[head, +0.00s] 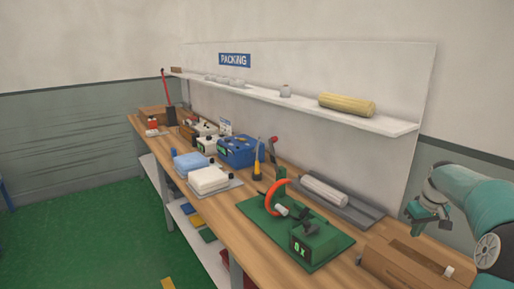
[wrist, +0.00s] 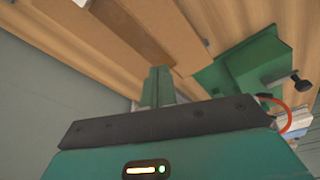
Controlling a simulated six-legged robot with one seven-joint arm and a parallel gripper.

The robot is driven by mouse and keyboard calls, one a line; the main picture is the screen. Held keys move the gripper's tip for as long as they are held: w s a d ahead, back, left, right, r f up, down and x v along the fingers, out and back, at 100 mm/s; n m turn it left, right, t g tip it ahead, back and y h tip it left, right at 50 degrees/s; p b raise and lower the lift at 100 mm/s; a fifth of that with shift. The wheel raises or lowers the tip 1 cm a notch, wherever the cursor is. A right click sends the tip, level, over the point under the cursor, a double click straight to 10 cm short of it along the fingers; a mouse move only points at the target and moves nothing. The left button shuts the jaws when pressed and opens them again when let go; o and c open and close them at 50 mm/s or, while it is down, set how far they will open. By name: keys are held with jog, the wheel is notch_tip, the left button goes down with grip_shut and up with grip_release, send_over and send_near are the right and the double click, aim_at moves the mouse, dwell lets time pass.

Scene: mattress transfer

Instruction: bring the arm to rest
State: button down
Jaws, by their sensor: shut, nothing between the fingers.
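My arm comes in from the right edge of the head view, with my gripper (head: 416,212) at its end. The gripper hangs above the right end of the workbench, close to a brown wooden box (head: 420,268) and apart from it as far as I can tell. In the wrist view the green fingers of my gripper (wrist: 157,88) stand together with nothing held between them. The gripper is shut and empty.
A grey tray (head: 361,213) holds a pale roll (head: 325,191). A wall shelf (head: 385,121) bears a yellow roll (head: 347,104). The green floor (head: 90,235) at left is open.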

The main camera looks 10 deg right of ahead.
jog(key=s+a+r, duration=0.2)
jog(key=a+r, duration=0.1)
jog(key=a, duration=0.6)
jog(key=s+a+r+h, duration=0.1)
jog(key=s+a+r, duration=0.25)
jog(key=a, duration=0.55)
jog(key=s+a+r, duration=0.1)
jog(key=a+r, duration=0.2)
jog(key=a, duration=0.5)
jog(key=s+a+f+t+y, duration=0.1)
jog(key=s+a+f+t, duration=0.2)
jog(key=s+a, duration=1.1)
jog(key=s, duration=0.4)
jog(key=shift+a, duration=0.25)
